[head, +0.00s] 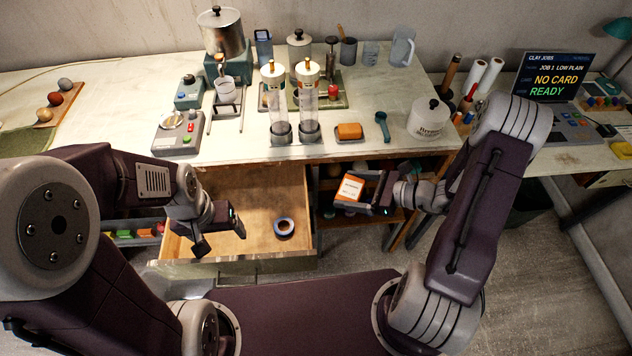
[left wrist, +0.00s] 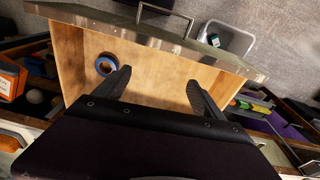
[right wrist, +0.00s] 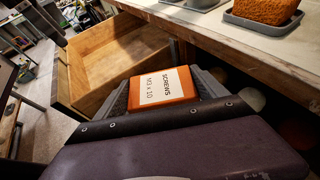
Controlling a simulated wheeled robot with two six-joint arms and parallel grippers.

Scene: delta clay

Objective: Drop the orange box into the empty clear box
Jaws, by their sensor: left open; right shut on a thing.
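The orange box (head: 349,190) has a white label reading "SCREWS". My right gripper (head: 367,192) is shut on it and holds it in the air, right of the open drawer and in front of the workbench. The box also shows between the fingers in the right wrist view (right wrist: 163,85). My left gripper (head: 207,243) is open and empty over the left part of the drawer; its spread fingers show in the left wrist view (left wrist: 155,85).
The open wooden drawer (head: 255,200) holds only a blue tape roll (head: 284,227). An orange block (head: 349,131) sits on a small tray on the workbench, among jars and clear cylinders. Coloured blocks (head: 130,234) lie in a tray left of the drawer. The bench edge is close to my right gripper.

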